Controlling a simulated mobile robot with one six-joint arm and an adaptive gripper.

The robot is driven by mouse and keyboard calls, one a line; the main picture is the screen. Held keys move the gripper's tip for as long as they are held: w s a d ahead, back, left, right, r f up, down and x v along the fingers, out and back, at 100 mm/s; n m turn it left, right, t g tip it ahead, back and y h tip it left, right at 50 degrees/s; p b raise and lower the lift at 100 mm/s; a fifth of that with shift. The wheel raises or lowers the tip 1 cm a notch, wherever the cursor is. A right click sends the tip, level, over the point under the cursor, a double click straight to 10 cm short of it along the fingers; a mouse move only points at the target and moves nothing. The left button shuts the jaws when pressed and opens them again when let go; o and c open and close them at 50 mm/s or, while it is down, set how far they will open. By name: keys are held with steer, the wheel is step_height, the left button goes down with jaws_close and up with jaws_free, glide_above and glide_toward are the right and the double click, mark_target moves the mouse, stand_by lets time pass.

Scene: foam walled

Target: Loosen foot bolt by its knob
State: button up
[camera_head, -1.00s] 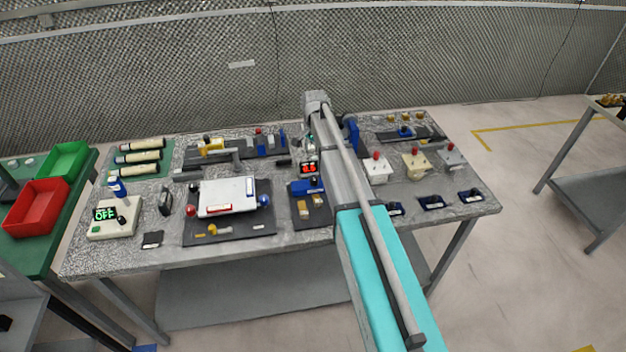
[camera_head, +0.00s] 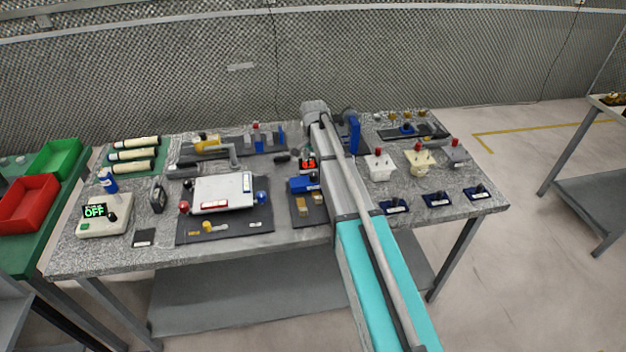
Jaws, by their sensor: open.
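A white plate (camera_head: 224,192) lies on a dark mat at the table's middle left. A red ball knob (camera_head: 184,207) is at its front left corner and a blue ball knob (camera_head: 262,197) is at its right. Dark knobs also show at its back left. I cannot tell which knob belongs to the foot bolt. My arm reaches from the bottom right over the table, to the right of the plate. My gripper is hidden behind the arm links, so its jaws and any contact do not show.
An L-shaped grey handle (camera_head: 233,154) stands behind the plate. A blue block fixture (camera_head: 303,184) stands between plate and arm. A box reading OFF (camera_head: 104,215) is at the left front. Switch boxes (camera_head: 379,166) stand right of my arm. Clear table lies along the front edge.

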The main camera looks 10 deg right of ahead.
mark_target(314, 174)
steer(key=shift+f+b, duration=2.95)
steer(key=shift+f, duration=0.35)
jaws_close()
